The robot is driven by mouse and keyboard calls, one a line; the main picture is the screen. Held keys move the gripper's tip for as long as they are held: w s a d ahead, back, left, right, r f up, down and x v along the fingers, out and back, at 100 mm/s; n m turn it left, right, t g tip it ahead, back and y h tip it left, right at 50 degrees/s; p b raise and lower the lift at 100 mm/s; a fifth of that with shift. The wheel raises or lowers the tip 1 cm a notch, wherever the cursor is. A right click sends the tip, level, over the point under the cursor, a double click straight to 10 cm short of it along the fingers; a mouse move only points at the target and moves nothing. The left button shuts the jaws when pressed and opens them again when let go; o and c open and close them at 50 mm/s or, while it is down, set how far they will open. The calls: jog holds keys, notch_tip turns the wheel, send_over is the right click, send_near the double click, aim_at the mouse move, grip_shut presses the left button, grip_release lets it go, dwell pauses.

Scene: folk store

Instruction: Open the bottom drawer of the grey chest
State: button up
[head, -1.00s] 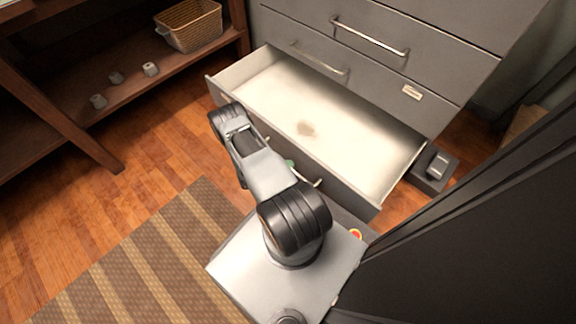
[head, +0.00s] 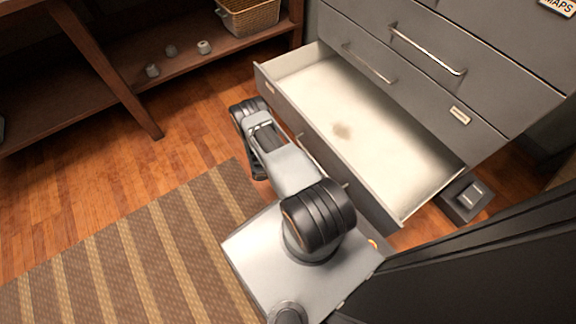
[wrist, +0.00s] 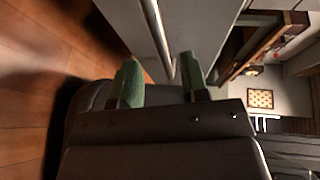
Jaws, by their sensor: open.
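The grey chest (head: 430,85) stands at the upper right of the head view. Its bottom drawer (head: 385,125) is pulled well out, showing a pale, empty inside with a brown stain. My arm hangs in front of the drawer and hides much of its front and handle. In the wrist view, the metal handle (wrist: 157,35) runs down between the two green fingertips of my gripper (wrist: 160,80). The jaws are apart; I cannot tell whether either touches the handle. My gripper is hidden behind my arm in the head view.
A striped rug (head: 135,255) lies on the wooden floor at lower left. A brown wooden shelf (head: 185,85) with a wicker basket (head: 248,16) and small grey objects stands at upper left. A dark box-like object (head: 465,195) sits on the floor right of the drawer.

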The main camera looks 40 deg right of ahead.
jog(key=v, duration=0.7)
jog(key=shift+a+p, duration=0.2)
jog(key=shift+p, duration=0.25)
jog(key=shift+w, duration=0.1)
jog(key=w+a+r+m+t+y+p, duration=0.15)
jog(key=r+m+p, duration=0.4)
jog(key=r, duration=0.85)
jog(key=w+a+r+m+y+p, duration=0.25)
jog(key=r+m+p, duration=0.3)
jog(key=r, duration=0.85)
jog(key=w+a+r+m+y+p, duration=0.2)
jog(key=r+m+y+p, duration=0.3)
jog(key=r, duration=0.9)
jog(key=s+a+r+m+t+y+p, duration=0.1)
jog(key=r+m+p, duration=0.4)
jog(key=r, duration=0.8)
jog(key=s+a+r+m+t+y+p, duration=0.2)
jog(key=s+a+r+m+t+p, duration=0.2)
jog(key=r+p, duration=0.4)
jog(key=s+a+r+m+t+y+p, duration=0.2)
jog(key=s+a+r+m+t+p, duration=0.1)
jog(key=r, duration=1.4)
jog(key=s+m+t+p, duration=0.1)
jog(key=s+m+p, duration=0.1)
jog(key=m+p, duration=0.1)
jog(key=shift+s+a+r+p, duration=0.25)
jog(key=shift+r+p, duration=0.15)
jog(key=shift+p, duration=0.45)
